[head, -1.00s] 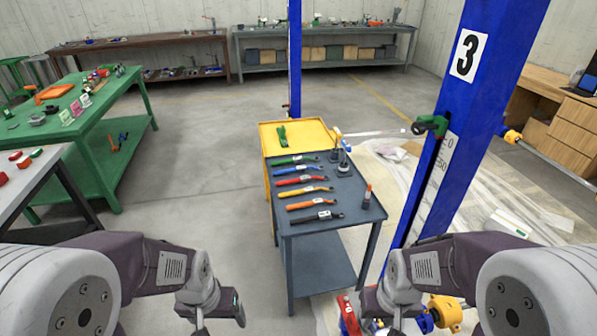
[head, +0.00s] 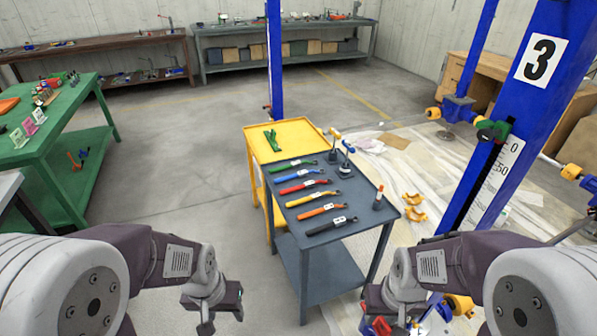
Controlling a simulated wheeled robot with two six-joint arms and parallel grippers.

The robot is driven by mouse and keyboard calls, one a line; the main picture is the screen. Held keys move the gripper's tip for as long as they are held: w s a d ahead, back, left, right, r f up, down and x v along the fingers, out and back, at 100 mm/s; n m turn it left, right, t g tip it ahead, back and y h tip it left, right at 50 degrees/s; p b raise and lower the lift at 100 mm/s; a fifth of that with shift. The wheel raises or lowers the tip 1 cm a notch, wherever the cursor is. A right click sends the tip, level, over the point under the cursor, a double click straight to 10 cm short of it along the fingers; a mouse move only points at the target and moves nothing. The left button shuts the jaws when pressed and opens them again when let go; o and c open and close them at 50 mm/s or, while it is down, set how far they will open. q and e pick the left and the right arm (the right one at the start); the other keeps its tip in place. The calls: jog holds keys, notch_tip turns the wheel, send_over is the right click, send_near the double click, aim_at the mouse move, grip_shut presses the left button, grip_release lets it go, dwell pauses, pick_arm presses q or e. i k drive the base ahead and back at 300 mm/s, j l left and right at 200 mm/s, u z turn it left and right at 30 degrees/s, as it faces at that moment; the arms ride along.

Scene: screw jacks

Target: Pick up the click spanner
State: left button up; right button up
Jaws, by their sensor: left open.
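Several spanner-like tools with coloured handles lie in a row on the grey cart top (head: 352,190): a green one (head: 290,165), a blue one (head: 298,175), a red one (head: 303,186), a yellow one (head: 313,198), an orange one (head: 321,210) and a black one (head: 331,225). I cannot tell from the picture which is the click spanner. My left gripper (head: 213,318) is open and empty, low in front and left of the cart. My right gripper (head: 384,312) is low at the cart's front right; its fingers are not clear. Both are apart from the tools.
A yellow tray top (head: 300,132) with a green item (head: 271,139) adjoins the cart's far end. Small upright tools (head: 346,160) stand on the cart's right side. A blue post (head: 497,165) marked 3 rises at right. A green table (head: 60,120) stands left; floor between is clear.

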aim_at(304, 173)
jog(key=i+j+z, duration=0.25)
jog(key=j, duration=0.2)
jog(key=i+j+z, duration=0.25)
jog(key=j, duration=0.2)
jog(key=i+j+z, duration=0.25)
jog(key=j, duration=0.25)
jog(key=i+j+z, duration=0.1)
jog(key=j+z, duration=0.15)
jog(key=j, duration=0.3)
jog(key=j+z, duration=0.2)
jog(key=j, duration=0.35)
jog(key=i+j+z, duration=0.1)
jog(key=j+z, duration=0.15)
jog(key=j, duration=0.35)
jog(key=i+j+z, duration=0.5)
jog(key=j, duration=0.3)
jog(key=i+j+z, duration=0.25)
jog(key=j, duration=0.2)
